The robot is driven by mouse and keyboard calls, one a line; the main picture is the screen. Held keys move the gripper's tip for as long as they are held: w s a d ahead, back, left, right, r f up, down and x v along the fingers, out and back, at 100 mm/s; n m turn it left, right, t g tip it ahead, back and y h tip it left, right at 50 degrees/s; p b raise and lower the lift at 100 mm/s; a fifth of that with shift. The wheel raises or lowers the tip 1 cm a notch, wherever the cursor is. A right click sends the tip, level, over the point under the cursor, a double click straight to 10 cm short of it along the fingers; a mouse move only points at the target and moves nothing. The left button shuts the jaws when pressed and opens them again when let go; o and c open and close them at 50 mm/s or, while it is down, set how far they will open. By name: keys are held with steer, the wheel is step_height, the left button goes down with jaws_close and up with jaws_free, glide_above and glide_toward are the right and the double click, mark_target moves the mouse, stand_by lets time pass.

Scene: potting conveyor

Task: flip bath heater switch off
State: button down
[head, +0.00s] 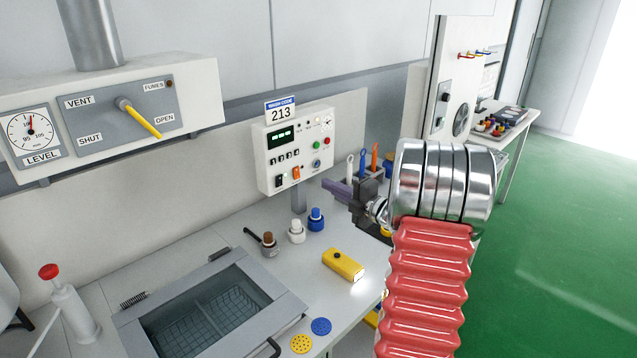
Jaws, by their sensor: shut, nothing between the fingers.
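A white control box (264,158) on a post above the bench carries a green-lit display, several buttons and small switches. Low on its face are an orange rocker switch (296,173) and a black rocker switch (279,181). The labels are too small to read, so I cannot tell which is the bath heater switch. The bath (205,310) is a sunken tank under a glass lid, with a wire basket inside. My gripper (331,190) is shut and empty, just right of the box's lower edge, apart from the rockers in the picture.
Small bottles (296,231) stand below the box; a yellow device (343,264) lies nearby. Upright tools (374,158) stand behind my gripper. A vent panel (120,115) with a yellow lever hangs at left. Green floor lies open at right.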

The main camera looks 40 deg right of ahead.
steer(key=shift+s+d+r, duration=0.1)
steer(key=shift+s, duration=1)
